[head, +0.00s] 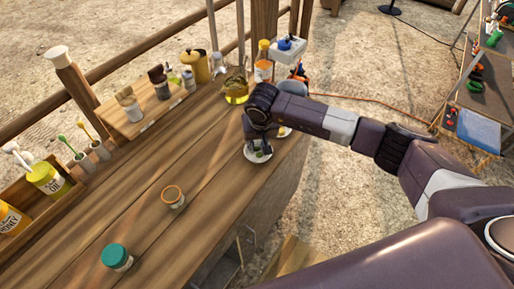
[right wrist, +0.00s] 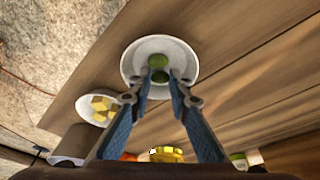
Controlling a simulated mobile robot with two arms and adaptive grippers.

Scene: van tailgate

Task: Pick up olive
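Two green olives lie in a white dish (right wrist: 133,57). In the right wrist view, one olive (right wrist: 158,60) is at the far side and the other olive (right wrist: 160,77) is nearer to me. My right gripper (right wrist: 160,78) points down over the dish, and its two fingertips are apart with the nearer olive between them in the picture. I cannot tell whether the fingers touch it. In the head view, my right gripper (head: 258,146) hides part of the dish (head: 250,156) at the table's right edge. My left gripper is not in view.
A small bowl with yellow cubes (right wrist: 98,106) stands next to the dish. A glass pot of yellow liquid (head: 236,92) and a bottle (head: 264,62) stand beyond. Jars (head: 173,197) (head: 117,257) stand on the otherwise clear near part of the wooden table (head: 150,215).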

